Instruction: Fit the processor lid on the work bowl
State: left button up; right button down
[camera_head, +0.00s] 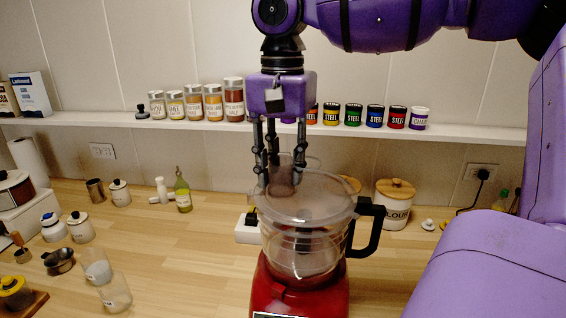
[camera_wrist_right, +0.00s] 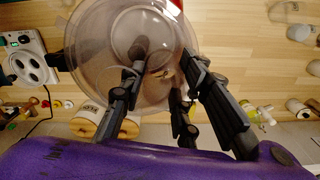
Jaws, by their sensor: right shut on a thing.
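The processor lid (camera_head: 318,192) is a clear, smoky round disc with an upright feed tube. My right gripper (camera_head: 283,172) comes down from above and is shut on the lid's tube, left of the lid's middle. The clear work bowl (camera_head: 305,257) stands upright on the red processor base (camera_head: 300,292), with its black handle to the right. The lid lies level over the bowl's mouth; I cannot tell whether it touches the rim or is seated. In the right wrist view the lid (camera_wrist_right: 105,50) fills the upper middle, beyond my fingers. My left gripper is not in view.
A flour canister (camera_head: 394,208) stands behind the bowl on the right. A white box (camera_head: 247,231) is close on the left. The shelf (camera_head: 450,130) with jars and tins runs behind my gripper. Drinking glasses (camera_head: 116,294) stand at front left. Counter between them and the processor is clear.

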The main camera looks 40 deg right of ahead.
jog(key=shift+f, duration=0.75)
jog(key=c, duration=1.3)
grip_release()
jog(key=shift+o, duration=0.2)
jog(key=shift+r, duration=0.1)
notch_tip(320, 180, up, 12)
